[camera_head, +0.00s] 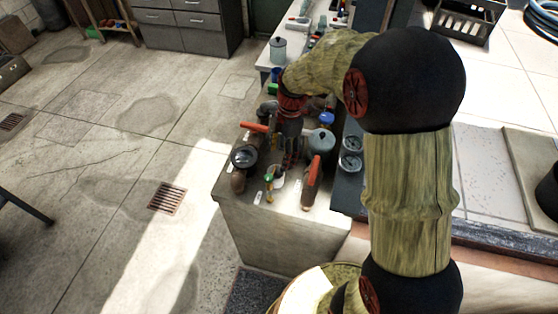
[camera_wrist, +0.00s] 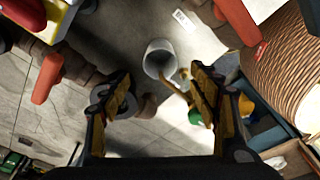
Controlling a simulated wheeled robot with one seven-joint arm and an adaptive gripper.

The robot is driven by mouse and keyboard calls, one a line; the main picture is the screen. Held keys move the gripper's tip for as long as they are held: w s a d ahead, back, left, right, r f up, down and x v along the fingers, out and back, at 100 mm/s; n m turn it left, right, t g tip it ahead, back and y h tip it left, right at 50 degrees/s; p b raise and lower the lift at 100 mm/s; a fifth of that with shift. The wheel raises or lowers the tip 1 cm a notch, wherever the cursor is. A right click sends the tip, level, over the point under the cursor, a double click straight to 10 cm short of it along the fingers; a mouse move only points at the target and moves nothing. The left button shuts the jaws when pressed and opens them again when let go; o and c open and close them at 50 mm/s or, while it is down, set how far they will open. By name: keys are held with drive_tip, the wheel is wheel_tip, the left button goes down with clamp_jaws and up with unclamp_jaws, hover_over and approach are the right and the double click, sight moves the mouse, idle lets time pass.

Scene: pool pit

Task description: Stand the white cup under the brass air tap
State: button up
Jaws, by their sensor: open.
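The white cup (camera_wrist: 157,56) stands on the bench top, its open mouth toward the wrist camera. It lies ahead of the gap between my fingers, apart from both. In the head view the cup (camera_head: 279,179) is partly hidden by my gripper (camera_head: 291,153). The brass air tap (camera_wrist: 174,86), with a green knob (camera_wrist: 196,117), reaches close to the cup's right rim; I cannot tell if its outlet is over the cup. The tap (camera_head: 268,188) is just left of the cup in the head view. My gripper (camera_wrist: 160,92) is open and empty.
A round gauge on a pipe (camera_head: 243,157) is to the left. Another orange lever (camera_head: 254,127) lies behind.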

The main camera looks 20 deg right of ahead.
drive_tip(key=s+a+r+m+t+h, duration=0.1)
drive_tip(key=s+r+m+t, duration=0.1)
drive_tip(key=s+r+m, duration=0.45)
drive_tip(key=s+r+m+t, duration=0.1)
drive_tip(key=s+r+m, duration=0.25)
drive_tip(key=r, duration=0.55)
drive_tip(key=s+r+m+t, duration=0.2)
drive_tip(key=s+r+m, duration=0.2)
drive_tip(key=s+m, duration=0.5)
drive_tip(key=s, duration=0.3)
drive_tip(key=shift+s+a+r+m+t+h, duration=0.15)
drive_tip(key=shift+s+a+m+t+h, duration=0.05)
drive_tip(key=shift+a+m+t+h, duration=0.2)
wheel_tip(320, 180, down, 4)
drive_tip(key=b, duration=0.4)
drive_tip(key=shift+c, duration=0.4)
